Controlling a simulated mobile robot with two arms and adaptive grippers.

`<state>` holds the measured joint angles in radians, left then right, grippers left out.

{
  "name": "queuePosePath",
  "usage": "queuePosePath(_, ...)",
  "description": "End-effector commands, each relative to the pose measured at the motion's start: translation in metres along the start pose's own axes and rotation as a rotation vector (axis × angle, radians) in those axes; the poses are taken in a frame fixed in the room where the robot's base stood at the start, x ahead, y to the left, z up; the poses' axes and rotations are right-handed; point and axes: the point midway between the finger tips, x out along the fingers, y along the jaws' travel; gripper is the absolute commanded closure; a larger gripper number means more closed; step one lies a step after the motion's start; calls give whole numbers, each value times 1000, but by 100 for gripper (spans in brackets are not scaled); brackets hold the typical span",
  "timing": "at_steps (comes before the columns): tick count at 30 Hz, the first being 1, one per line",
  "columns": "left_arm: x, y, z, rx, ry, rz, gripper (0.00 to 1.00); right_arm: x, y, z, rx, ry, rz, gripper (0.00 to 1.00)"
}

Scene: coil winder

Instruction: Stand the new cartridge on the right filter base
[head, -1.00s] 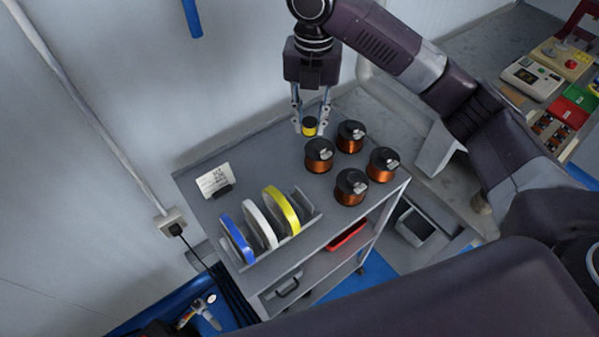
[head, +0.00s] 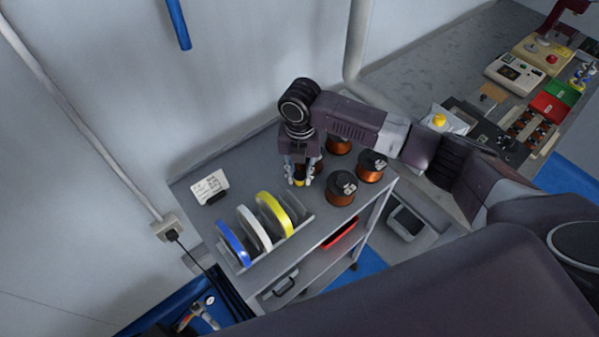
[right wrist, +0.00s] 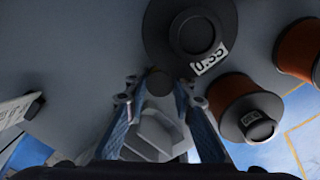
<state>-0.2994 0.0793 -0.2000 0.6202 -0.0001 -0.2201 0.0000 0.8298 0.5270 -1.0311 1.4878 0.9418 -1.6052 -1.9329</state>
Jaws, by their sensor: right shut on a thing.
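My right gripper (head: 299,182) is low over the grey cart top, shut on a small black-and-yellow cylinder (head: 299,180). In the right wrist view the gripper (right wrist: 158,88) has the cylinder's dark round end (right wrist: 158,80) between its fingertips. I cannot tell whether the cylinder touches the cart top. A copper wire spool stands close by, partly hidden by the gripper; a black-flanged spool labelled 0.35 (right wrist: 195,35) shows just beyond the fingertips. I see nothing that I can clearly name as a cartridge or a right filter base. My left gripper is not in view.
More copper spools (head: 341,188) stand on the cart (head: 240,175) to the right. A rack holds blue, white and yellow (head: 273,215) tape rolls in front. A white card (head: 209,186) stands at left. A bench (head: 440,70) with devices is at right.

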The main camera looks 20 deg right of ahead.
Motion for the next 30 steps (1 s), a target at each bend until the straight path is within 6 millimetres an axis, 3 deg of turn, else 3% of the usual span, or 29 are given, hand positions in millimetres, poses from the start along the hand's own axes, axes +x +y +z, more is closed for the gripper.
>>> queuePosePath(12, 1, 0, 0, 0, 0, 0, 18, 6, 1, 0, 0, 0, 2, 87)
queuePosePath(13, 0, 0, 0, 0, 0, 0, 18, 5, 1, 0, 0, -1, 2, 74)
queuePosePath(17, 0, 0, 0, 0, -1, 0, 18, 5, 1, 0, 0, -1, 2, 60)
queuePosePath(26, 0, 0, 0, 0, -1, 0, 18, 3, 0, 0, 0, -1, 2, 60)
queuePosePath(30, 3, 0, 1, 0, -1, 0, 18, -9, 1, 1, -1, -3, 4, 60)
